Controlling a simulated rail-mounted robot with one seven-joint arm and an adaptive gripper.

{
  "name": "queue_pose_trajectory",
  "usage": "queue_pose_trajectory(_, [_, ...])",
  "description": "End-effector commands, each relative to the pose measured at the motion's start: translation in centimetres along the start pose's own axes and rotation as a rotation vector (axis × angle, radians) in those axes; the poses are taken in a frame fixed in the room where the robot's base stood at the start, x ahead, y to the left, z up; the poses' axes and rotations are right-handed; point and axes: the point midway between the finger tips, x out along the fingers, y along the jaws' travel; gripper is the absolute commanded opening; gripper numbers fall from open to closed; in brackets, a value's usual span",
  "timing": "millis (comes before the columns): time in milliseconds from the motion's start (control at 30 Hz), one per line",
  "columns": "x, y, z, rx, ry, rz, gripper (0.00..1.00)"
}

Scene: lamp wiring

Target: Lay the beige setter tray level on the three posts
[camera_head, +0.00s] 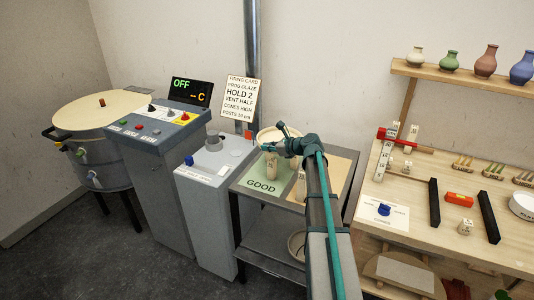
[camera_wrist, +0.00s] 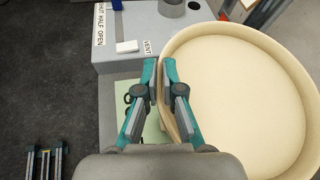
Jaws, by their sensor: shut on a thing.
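The beige setter tray (camera_wrist: 240,100) is a round, shallow dish with a raised rim. It fills the right of the wrist view, its right edge cut off. My gripper (camera_wrist: 164,66) is shut on the left part of its rim. In the head view, my gripper (camera_head: 283,143) is above the GOOD table, and part of the tray (camera_head: 268,133) shows behind it. Pale upright pieces, possibly posts, stand on the green GOOD panel (camera_head: 262,187) and beside it; my arm hides part of this area. I cannot identify the three posts for certain.
A round kiln (camera_head: 100,108) with a pale top stands at the left. Beside it are a control box (camera_head: 160,122) reading OFF and a grey vent cabinet (camera_head: 210,175). A firing card (camera_head: 241,98) stands behind. A wooden bench (camera_head: 450,215) at the right holds blocks and bars.

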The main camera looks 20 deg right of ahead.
Motion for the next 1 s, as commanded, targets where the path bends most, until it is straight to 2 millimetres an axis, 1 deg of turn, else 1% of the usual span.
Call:
queue_pose_trajectory(267, [1.2,-0.6,-0.7,-0.001,-0.002,0.0,0.0])
queue_pose_trajectory(333, [1.7,-0.8,-1.3,0.0,-0.001,0.0,0.0])
queue_pose_trajectory(533, [2.5,-0.3,-3.6,0.001,-0.001,0.0,0.0])
queue_pose_trajectory(1000, [2.8,-0.2,-4.2,-0.001,-0.002,-0.001,0.0])
